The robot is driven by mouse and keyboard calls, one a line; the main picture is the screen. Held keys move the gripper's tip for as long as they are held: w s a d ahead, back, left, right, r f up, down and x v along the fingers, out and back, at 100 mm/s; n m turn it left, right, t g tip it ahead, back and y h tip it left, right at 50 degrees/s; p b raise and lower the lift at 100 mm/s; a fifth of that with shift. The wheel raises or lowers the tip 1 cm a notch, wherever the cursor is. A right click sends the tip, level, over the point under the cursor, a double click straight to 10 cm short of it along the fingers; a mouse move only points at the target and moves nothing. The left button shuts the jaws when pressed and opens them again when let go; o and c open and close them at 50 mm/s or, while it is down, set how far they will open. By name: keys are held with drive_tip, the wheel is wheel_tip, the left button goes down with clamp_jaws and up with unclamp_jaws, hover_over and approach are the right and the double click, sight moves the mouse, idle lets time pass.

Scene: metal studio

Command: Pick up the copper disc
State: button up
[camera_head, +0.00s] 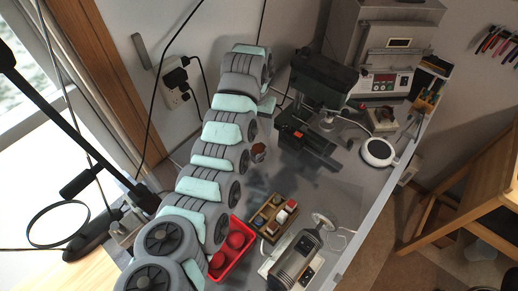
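A small brown, copper-coloured round piece (258,153) shows just right of the middle of my arm, over the grey work surface. It may be the copper disc, but it is too small to tell, and my arm partly hides the area around it. My arm runs from the lower left up to the top centre and bends down at its far end. My gripper cannot be made out; the arm's far links seem to hide it.
A red tray (246,262) with red round parts stands by the arm's lower end. Right of it are a wooden compartment box (271,216) and a grey motor-like machine (296,262). A dark green machine (322,80), a grey oven-like unit (385,50) and a white round dish (378,152) stand farther back.

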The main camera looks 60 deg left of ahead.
drive_tip(key=p, duration=0.1)
hover_over(258, 148)
drive_tip(key=f, duration=0.4)
drive_tip(key=shift+s+d+f, duration=0.2)
drive_tip(key=shift+s, duration=0.15)
drive_tip(key=shift+w+f, duration=0.2)
drive_tip(key=shift+f, duration=0.7)
drive_tip(key=shift+w+f, duration=0.15)
drive_tip(key=shift+f, duration=0.75)
drive_tip(key=shift+a+f, duration=0.15)
drive_tip(key=shift+f, duration=1)
drive_tip(key=shift+f, duration=0.3)
drive_tip(key=shift+c, duration=0.4)
drive_tip(key=c, duration=1.4)
